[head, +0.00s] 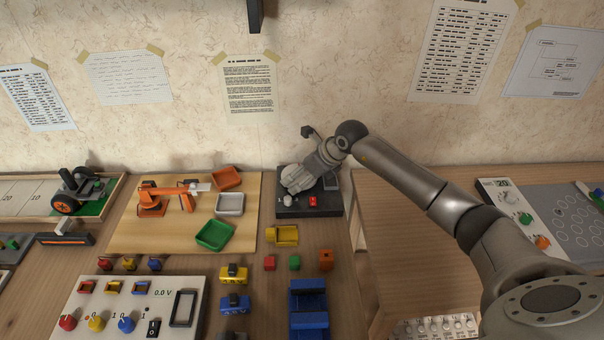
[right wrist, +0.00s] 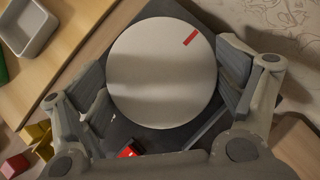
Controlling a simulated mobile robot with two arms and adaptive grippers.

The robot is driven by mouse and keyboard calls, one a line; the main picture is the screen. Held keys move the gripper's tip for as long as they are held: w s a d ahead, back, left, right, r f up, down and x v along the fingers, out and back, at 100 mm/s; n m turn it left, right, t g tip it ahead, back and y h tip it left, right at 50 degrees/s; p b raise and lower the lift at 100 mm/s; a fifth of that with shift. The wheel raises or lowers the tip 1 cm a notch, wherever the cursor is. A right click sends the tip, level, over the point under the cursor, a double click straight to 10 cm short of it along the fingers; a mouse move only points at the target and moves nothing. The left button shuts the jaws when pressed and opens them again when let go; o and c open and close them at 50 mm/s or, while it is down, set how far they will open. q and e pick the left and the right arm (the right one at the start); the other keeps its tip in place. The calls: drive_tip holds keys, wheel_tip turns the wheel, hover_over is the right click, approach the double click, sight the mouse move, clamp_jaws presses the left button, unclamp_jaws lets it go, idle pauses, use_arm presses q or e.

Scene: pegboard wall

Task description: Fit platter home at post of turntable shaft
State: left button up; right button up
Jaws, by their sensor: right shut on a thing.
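The platter (right wrist: 160,75) is a round light grey disc with a red mark near its rim, seen face-on in the right wrist view. My right gripper (right wrist: 164,88) is shut on it, with a finger at each side of the rim. In the head view my right gripper (head: 298,180) is over the dark turntable base (head: 322,208), which has a red button on its front. The base also shows around the platter in the right wrist view (right wrist: 128,132). The shaft is hidden beneath the platter, so I cannot tell whether the platter is seated. My left gripper is not in view.
Left of the turntable, a wooden board holds an orange toy arm (head: 152,198) and grey (head: 230,204), green (head: 215,235) and orange trays. A yellow bin (head: 283,235) and small blocks lie in front. The papered wall stands close behind.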

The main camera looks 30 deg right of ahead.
sight(302, 176)
idle(0.3)
drive_tip(key=o, duration=0.9)
drive_tip(key=shift+f, duration=0.1)
drive_tip(key=shift+r+p, duration=2.25)
drive_tip(key=shift+r, duration=1.3)
